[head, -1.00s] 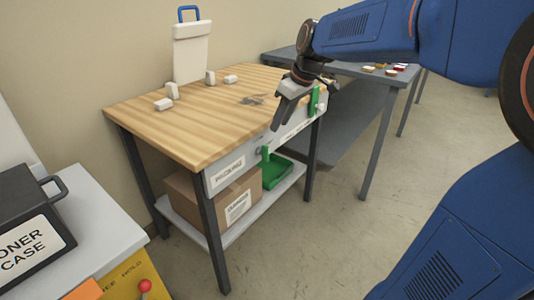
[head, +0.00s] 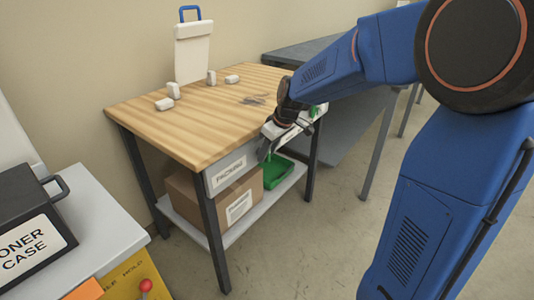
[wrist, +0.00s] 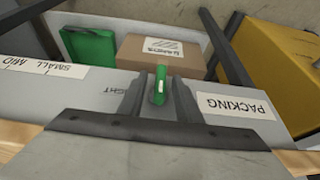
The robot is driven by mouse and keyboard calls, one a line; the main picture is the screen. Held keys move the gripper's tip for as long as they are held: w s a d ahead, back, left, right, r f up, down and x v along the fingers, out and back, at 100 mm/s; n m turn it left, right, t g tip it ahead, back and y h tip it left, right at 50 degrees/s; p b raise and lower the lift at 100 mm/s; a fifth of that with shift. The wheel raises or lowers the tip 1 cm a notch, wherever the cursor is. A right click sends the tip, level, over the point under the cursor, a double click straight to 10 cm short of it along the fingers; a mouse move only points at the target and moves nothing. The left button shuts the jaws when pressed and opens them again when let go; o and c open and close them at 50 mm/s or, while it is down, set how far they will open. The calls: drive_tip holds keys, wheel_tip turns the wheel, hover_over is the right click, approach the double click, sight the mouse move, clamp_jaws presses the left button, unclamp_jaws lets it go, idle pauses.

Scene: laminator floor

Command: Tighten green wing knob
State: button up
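The green wing knob (wrist: 160,86) stands out from the grey front panel (wrist: 90,95) of the wooden bench, left of the PACKING label (wrist: 236,106) in the wrist view. Its wing is seen nearly end-on, upright in the picture. My gripper (wrist: 160,92) has its two dark fingers on either side of the knob, with a small gap visible on each side. In the head view my gripper (head: 265,150) is at the bench's front edge and mostly hides the knob. Faint lettering, upside down, is on the panel beside the knob.
A green tray (head: 275,180) and a cardboard box (head: 190,195) sit on the lower shelf. Small white blocks (head: 164,104) and a white clipboard-like board (head: 193,52) are on the bench top. A SMALL label (wrist: 66,71) is further along the panel.

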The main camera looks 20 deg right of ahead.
drive_tip(key=shift+f, duration=0.2)
clamp_jaws()
